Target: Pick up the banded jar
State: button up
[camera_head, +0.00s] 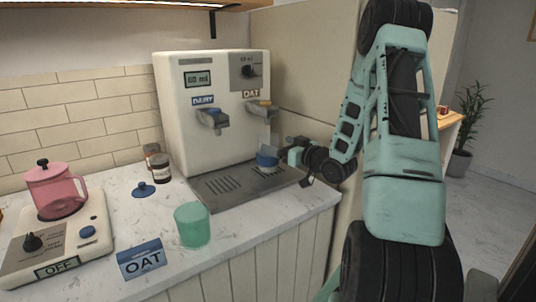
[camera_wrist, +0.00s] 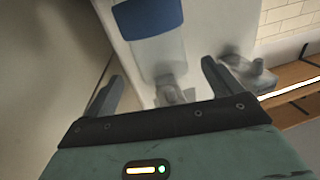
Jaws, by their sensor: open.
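The banded jar (camera_head: 267,158) stands on the drip tray under the OAT spout of the dispenser, its blue band visible. In the wrist view, the jar (camera_wrist: 160,52) is pale and translucent with a wide blue band, beyond my fingertips and roughly between them. That view looks turned over, with the shelf low in the picture. My gripper (camera_head: 287,156) is close to the right of the jar, its jaws open and empty. It also shows in the wrist view (camera_wrist: 163,78). Whether a finger touches the jar is unclear.
The dispenser (camera_head: 212,88) rises behind the jar, with its OAT spout (camera_head: 262,107) above it and drip tray (camera_head: 222,193) below. A green cup (camera_head: 192,225), blue lid (camera_head: 143,189), dark jar (camera_head: 160,168), OAT sign (camera_head: 141,259) and pink pot (camera_head: 55,190) stand left. A wall panel is close behind.

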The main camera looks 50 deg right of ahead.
aim_at(261, 136)
jog(key=w+p, duration=0.1)
jog(key=w, duration=0.2)
jog(key=w+p, duration=0.1)
jog(key=w, duration=0.3)
jog(key=shift+w+d+r, duration=0.15)
jog(key=shift+w, duration=0.15)
jog(key=c, duration=1.8)
jog(key=shift+c, duration=0.2)
